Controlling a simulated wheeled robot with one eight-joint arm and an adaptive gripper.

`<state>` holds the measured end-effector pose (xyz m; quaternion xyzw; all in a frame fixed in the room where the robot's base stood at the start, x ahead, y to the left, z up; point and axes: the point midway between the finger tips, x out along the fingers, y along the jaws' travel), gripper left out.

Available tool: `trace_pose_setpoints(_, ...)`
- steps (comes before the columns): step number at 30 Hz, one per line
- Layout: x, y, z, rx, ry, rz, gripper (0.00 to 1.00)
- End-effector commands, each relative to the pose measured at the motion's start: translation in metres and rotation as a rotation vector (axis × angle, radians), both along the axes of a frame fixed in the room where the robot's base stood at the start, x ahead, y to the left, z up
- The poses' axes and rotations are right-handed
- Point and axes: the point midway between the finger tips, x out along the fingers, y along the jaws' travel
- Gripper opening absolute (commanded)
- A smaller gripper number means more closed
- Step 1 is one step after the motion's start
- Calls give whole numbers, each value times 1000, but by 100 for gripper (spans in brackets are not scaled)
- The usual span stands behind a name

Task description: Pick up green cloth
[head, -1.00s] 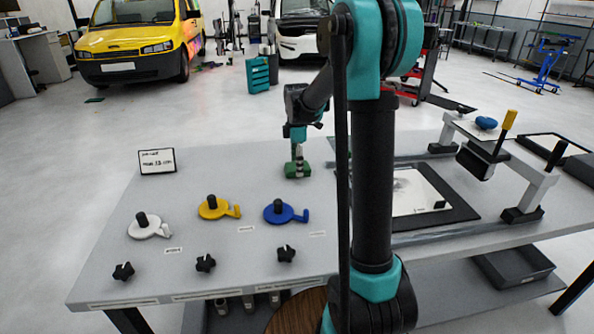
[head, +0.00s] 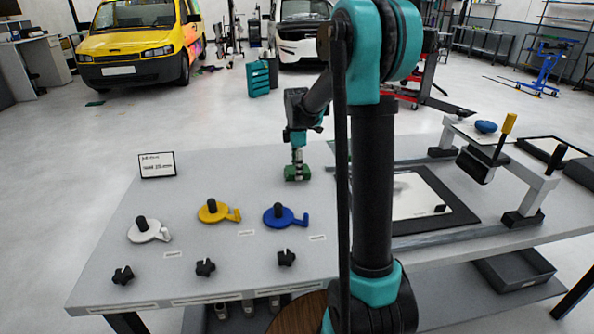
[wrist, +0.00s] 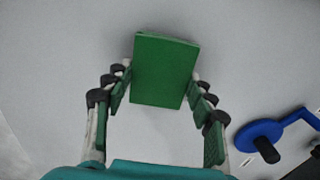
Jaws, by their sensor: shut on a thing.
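The green cloth (head: 291,174) is a small green block-like piece at the back middle of the grey table. In the wrist view the green cloth (wrist: 164,70) shows as a flat green rectangle between the fingertips. My gripper (head: 297,172) points down over it, and in the wrist view my gripper (wrist: 162,88) has its fingers along both sides of the cloth, shut on it. The cloth is at or very near the table top; I cannot tell whether it is clear of the surface.
White (head: 149,233), yellow (head: 214,212) and blue (head: 280,216) handled discs lie in front, with black knobs (head: 205,267) nearer the edge. A sign (head: 157,165) stands at the left. A framed press (head: 535,190) and black-bordered sheet (head: 462,215) are at the right.

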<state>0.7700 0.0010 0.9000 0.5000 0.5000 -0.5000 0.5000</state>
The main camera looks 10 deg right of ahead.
Motion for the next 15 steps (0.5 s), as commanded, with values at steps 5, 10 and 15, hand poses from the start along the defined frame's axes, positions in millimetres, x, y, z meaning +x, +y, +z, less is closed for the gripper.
trace_pose_setpoints(5, 0, 0, 17, 0, 0, 0, 33)
trace_pose_setpoints(10, 0, 0, 56, 0, 0, 0, 33)
trace_pose_setpoints(15, 0, 0, 107, 0, 0, 0, 33)
